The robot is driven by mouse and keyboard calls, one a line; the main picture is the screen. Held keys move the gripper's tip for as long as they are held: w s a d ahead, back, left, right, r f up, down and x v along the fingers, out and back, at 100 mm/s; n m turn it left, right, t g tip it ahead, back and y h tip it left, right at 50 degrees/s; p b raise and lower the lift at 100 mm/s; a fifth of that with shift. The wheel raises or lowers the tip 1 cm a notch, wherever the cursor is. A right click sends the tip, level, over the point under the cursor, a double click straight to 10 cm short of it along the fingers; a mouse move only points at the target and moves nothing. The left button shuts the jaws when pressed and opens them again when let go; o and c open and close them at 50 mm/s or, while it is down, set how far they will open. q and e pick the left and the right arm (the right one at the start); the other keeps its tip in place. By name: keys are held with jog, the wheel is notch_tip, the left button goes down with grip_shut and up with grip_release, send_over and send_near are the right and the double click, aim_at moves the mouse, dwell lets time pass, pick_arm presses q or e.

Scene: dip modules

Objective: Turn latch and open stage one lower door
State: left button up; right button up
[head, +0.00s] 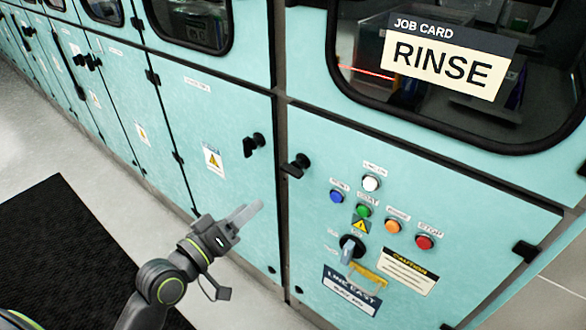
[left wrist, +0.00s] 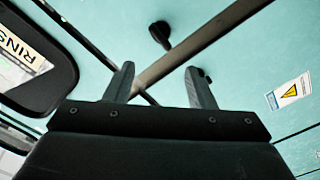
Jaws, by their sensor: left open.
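The teal lower door left of the dark post (head: 230,110) carries a black latch (head: 253,144) near its right edge. A second black latch (head: 295,166) sits just right of the post, on the panel with buttons. My left gripper (head: 256,208) is open and empty, below the first latch and apart from it in the head view. In the left wrist view its two fingers (left wrist: 158,76) point toward the post. One latch (left wrist: 160,35) shows beyond the fingers; another (left wrist: 206,75) is partly hidden behind the right finger. Both lower panels look closed. My right gripper is out of view.
Colored buttons (head: 371,184), a rotary switch (head: 351,247) and a yellow part (head: 368,273) are on the right panel. A RINSE card (head: 442,68) is on the window above. A dark mat (head: 65,255) lies on the pale floor at left.

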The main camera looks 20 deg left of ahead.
aim_at(289, 174)
pick_arm(q)
jog(key=p+x, duration=0.1)
jog(key=x, duration=1.5)
jog(key=shift+w+d+f, duration=0.1)
jog(key=shift+w+d, duration=0.05)
jog(key=shift+w, duration=0.2)
grip_shut()
jog(key=shift+s+p, duration=0.15)
jog(key=shift+p, duration=0.15)
